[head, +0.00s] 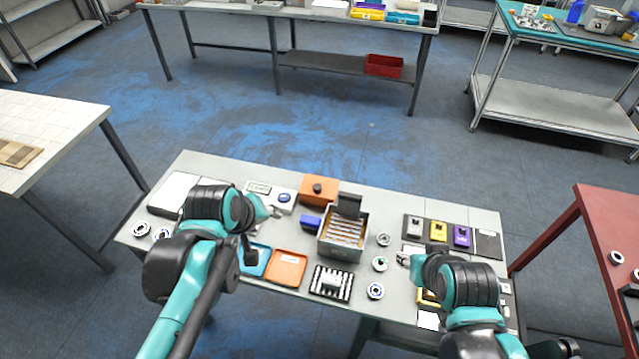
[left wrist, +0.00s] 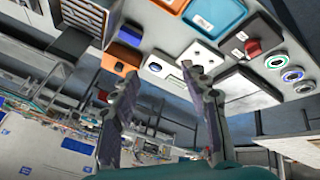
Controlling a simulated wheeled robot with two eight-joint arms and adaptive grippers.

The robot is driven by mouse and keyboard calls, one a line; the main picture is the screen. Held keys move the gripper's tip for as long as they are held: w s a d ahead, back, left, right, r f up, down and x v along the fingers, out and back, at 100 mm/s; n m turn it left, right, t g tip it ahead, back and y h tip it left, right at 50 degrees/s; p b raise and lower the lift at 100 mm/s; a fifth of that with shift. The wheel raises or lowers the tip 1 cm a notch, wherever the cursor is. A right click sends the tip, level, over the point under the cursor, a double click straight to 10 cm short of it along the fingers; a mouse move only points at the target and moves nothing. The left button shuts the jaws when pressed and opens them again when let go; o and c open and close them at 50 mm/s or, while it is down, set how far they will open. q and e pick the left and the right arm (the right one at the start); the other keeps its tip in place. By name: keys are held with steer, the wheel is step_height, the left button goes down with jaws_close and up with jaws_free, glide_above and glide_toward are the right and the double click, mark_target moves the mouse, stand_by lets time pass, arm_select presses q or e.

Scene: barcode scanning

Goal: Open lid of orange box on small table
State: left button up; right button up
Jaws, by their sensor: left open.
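The orange box (head: 322,198) stands at the back middle of the small table (head: 385,190). Its lid looks closed, with a dark round knob on top. It also shows in the left wrist view (left wrist: 121,60), left of the fingers. My left gripper (head: 274,211) is open and empty, to the left of the box and apart from it. Its two spread fingers show in the left wrist view (left wrist: 163,85). My right gripper (head: 405,259) is over the right part of the table, far from the box; its jaw opening is too small to judge.
A grey box (head: 345,253) with a raised dark lid stands just in front of the orange box. A small blue box (head: 311,223) is beside it. An orange tray (head: 287,268) and a blue tray (head: 257,262) lie nearer the front. Several coloured items stand at the right.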

arm_select(q)
steer(key=w+d+r+n, duration=0.1)
steer(key=w+d+n, duration=0.1)
steer(key=w+n, duration=0.25)
steer(key=n+g+h+p, duration=0.3)
steer(key=n+p, duration=0.1)
steer(key=n, duration=1)
glide_toward(317, 187)
steer(key=f, duration=0.1)
steer(key=shift+g, duration=0.3)
steer(key=x, duration=0.2)
steer(key=b+x, duration=0.1)
steer(key=x, duration=0.2)
steer(key=b+x, duration=0.1)
steer(key=x, duration=0.2)
steer(key=shift+w+r, duration=0.2)
steer(key=shift+w, duration=0.2)
jaws_close()
